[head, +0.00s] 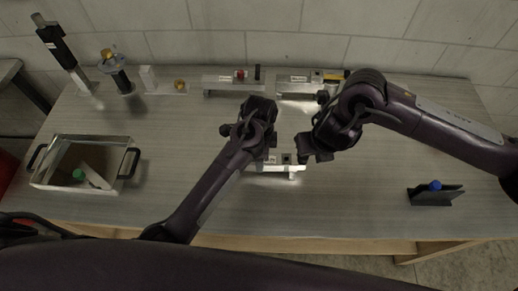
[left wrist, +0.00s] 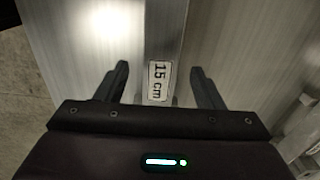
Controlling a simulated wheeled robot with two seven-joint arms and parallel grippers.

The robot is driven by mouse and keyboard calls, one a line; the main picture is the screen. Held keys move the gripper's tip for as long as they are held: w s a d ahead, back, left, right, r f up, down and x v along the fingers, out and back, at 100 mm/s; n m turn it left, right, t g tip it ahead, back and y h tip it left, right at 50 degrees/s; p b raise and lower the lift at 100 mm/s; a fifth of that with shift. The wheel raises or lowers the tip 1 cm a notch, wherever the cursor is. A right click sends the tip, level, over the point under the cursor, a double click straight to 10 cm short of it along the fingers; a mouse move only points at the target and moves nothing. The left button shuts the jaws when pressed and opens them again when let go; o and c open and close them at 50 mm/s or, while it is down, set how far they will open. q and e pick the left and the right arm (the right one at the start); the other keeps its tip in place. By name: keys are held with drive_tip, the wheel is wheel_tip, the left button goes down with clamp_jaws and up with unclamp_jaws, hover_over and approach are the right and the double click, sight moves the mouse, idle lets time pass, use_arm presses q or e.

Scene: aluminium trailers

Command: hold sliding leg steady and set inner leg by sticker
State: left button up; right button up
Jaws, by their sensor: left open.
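In the left wrist view a bare metal leg (left wrist: 165,30) runs up the middle, with a white sticker (left wrist: 158,80) reading "15 cm" on it. My left gripper (left wrist: 163,82) is open, one finger on each side of the leg, with gaps between fingers and metal. In the head view my left gripper (head: 262,152) points down over a short metal assembly (head: 280,168) near the middle of the table; its fingers are hidden there. My right gripper (head: 316,150) is at the assembly's right end; its fingertips are too small and dark to judge. Which part is the sliding leg cannot be told.
A metal tray (head: 132,147) with black handles and a few parts stands at the left. Several fixtures line the back edge, including a rail (head: 220,86) with a red part. The front middle is clear.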

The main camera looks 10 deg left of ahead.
use_arm(q)
drive_tip(key=shift+f, duration=3.05)
clamp_jaws()
use_arm(e)
drive_tip(key=o, duration=0.3)
drive_tip(key=shift+w, duration=0.1)
drive_tip(key=shift+w+a+r+n+g+h, duration=0.55)
drive_tip(key=shift+w+r+g, duration=0.45)
drive_tip(key=shift+w+g, duration=0.95)
wheel_tip(320, 180, down, 12)
drive_tip(key=shift+r, duration=0.2)
